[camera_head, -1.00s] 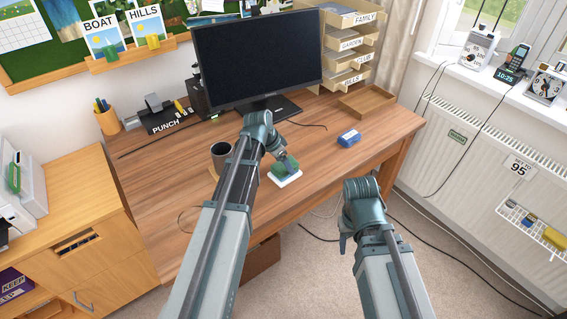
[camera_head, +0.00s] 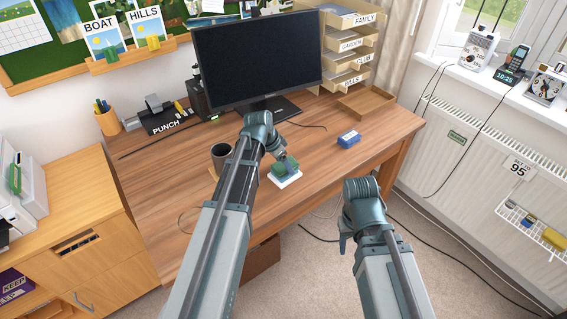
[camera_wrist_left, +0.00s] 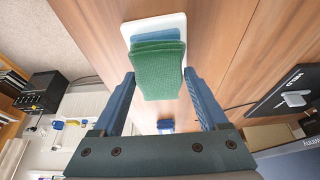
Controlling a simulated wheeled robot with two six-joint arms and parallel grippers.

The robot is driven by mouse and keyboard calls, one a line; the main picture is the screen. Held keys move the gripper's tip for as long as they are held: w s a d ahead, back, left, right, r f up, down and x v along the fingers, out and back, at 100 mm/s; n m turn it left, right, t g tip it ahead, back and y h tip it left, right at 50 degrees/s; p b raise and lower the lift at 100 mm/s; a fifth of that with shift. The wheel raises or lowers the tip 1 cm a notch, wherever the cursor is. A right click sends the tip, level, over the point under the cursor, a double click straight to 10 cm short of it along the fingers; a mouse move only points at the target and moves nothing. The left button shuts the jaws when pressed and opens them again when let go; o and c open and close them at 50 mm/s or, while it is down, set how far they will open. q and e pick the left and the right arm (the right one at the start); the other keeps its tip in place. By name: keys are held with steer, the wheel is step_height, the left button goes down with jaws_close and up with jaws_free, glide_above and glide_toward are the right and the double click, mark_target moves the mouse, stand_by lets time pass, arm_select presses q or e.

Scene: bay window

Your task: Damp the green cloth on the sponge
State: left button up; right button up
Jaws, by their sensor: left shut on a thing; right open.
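My left gripper (camera_head: 285,167) is shut on the green cloth (camera_head: 277,173) over the right front part of the desk. In the left wrist view the folded green cloth (camera_wrist_left: 160,72) hangs between the two finger pads of the left gripper (camera_wrist_left: 163,88). The blue sponge (camera_wrist_left: 155,33) shows just behind the cloth, on a white dish (camera_wrist_left: 128,33). Cloth and sponge overlap in that view, and I cannot tell whether they touch. In the head view the white dish (camera_head: 287,182) lies under the cloth. My right gripper (camera_head: 345,243) is open and empty, off the desk's front edge.
A dark mug (camera_head: 221,157) stands left of my left forearm. A blue box (camera_head: 349,138) lies to the right of the dish. The monitor (camera_head: 258,60), a wooden tray (camera_head: 367,102) and a letter rack (camera_head: 350,50) stand behind.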

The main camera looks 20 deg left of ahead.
arm_select(q)
steer(key=shift+r+p, duration=3)
steer(key=shift+r, duration=0.25)
